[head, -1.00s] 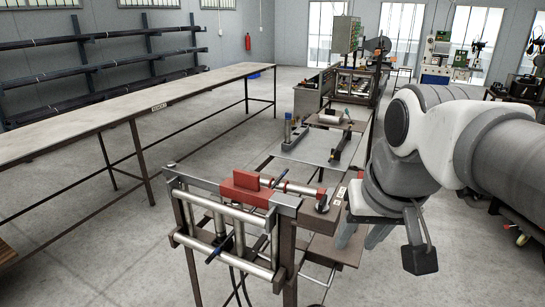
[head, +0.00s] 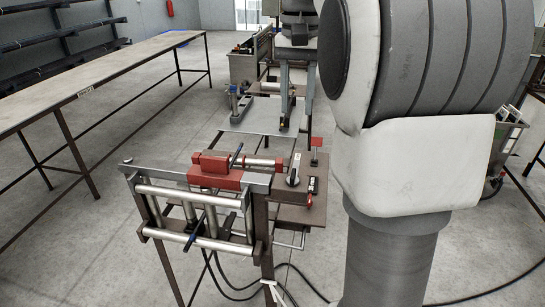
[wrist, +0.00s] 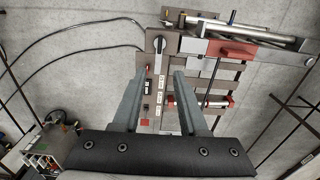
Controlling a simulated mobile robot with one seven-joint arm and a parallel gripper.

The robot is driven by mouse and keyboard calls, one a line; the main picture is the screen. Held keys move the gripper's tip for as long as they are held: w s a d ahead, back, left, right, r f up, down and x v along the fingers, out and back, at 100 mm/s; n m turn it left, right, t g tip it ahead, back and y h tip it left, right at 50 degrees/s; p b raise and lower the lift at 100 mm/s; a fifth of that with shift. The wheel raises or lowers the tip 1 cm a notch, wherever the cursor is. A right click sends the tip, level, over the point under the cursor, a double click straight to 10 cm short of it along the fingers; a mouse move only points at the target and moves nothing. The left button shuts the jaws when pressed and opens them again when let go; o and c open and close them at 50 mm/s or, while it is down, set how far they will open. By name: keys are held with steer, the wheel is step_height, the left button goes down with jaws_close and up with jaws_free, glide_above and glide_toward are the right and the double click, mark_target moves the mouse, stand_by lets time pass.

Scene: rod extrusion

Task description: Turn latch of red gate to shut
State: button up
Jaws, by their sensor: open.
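The red gate block (head: 216,171) sits on the top bar of the steel roller frame (head: 150,172). A thin dark handle (head: 237,154) stands tilted beside the block; I cannot tell whether it is the latch. Red parts also show in the wrist view (wrist: 237,52), at the upper right. A dark rotary knob (head: 294,171) with a light pointer is on the brown panel to the right; it also shows in the wrist view (wrist: 158,45). My gripper (wrist: 155,78) is open and empty above the panel, apart from the red gate.
A long workbench (head: 75,75) runs along the left. A grey plate table (head: 262,118) stands behind the roller frame. Black cables (head: 320,290) lie on the floor. Open floor lies between bench and machine.

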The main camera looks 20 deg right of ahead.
mark_target(293, 173)
step_height(293, 173, down, 17)
steer(key=shift+r+b, duration=0.2)
steer(key=shift+b, duration=0.1)
jaws_close()
stand_by(1.5)
